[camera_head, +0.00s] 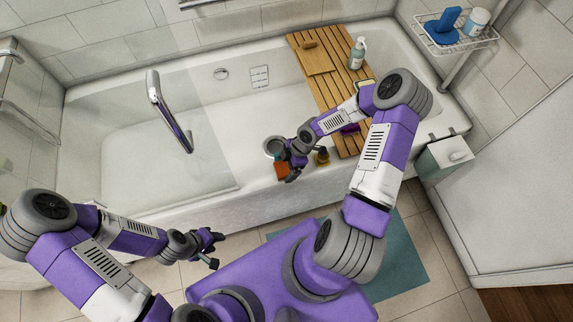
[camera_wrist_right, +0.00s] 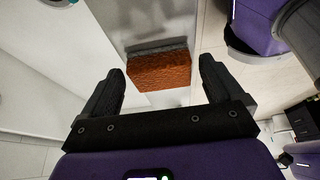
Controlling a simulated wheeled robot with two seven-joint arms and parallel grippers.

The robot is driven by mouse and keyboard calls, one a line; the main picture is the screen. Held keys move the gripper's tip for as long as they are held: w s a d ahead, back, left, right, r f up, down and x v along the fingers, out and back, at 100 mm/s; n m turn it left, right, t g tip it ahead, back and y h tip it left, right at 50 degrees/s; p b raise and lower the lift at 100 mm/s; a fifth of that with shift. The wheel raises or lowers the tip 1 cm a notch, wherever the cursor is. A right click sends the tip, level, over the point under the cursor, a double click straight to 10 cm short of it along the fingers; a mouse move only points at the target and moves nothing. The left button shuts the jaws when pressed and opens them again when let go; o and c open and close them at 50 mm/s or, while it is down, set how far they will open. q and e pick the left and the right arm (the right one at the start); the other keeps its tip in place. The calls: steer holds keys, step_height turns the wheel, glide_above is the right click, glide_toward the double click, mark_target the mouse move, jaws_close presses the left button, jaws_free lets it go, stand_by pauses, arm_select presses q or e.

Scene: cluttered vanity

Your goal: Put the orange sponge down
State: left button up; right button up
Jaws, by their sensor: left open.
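The orange sponge (camera_head: 281,171) is at the tub's front rim (camera_head: 258,189), just below my right gripper (camera_head: 288,176). In the right wrist view the sponge (camera_wrist_right: 158,71) has a grey layer along its far side. It lies just beyond and between the fingertips of my right gripper (camera_wrist_right: 158,80). The fingers are spread wide, with narrow gaps visible beside the sponge. It looks set on the pale rim, though its underside is hidden. My left gripper (camera_head: 214,250) is open and empty, in front of the tub over the floor.
A slatted wooden board (camera_head: 322,86) spans the tub, bearing a pump bottle (camera_head: 357,53). A teal mat (camera_head: 405,262) lies on the floor. A glass screen covers the tub's left part.

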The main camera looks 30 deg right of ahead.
steer(key=shift+r, duration=0.1)
steer(key=shift+d+r+p, duration=0.1)
steer(key=shift+r+p, duration=0.2)
steer(key=shift+r, duration=0.05)
steer(key=p+v, duration=0.5)
steer(key=v, duration=0.6)
steer(key=s+a+f+m+y, duration=0.1)
steer(key=s+a+f+m, duration=0.1)
steer(key=a+m, duration=0.45)
steer(key=s+a+f+m+y, duration=0.1)
steer(key=s+a+f+m, duration=0.15)
steer(key=a, duration=0.75)
steer(key=s+m, duration=0.2)
steer(key=m, duration=0.1)
steer(key=s+a+f+m+h, duration=0.1)
steer(key=m, duration=0.2)
steer(key=s+f+m+h, duration=0.1)
steer(key=s+m, duration=0.1)
steer(key=m, duration=0.1)
steer(key=shift+s+a+f, duration=0.15)
steer(key=shift+s+a, duration=0.15)
steer(key=shift+s, duration=0.1)
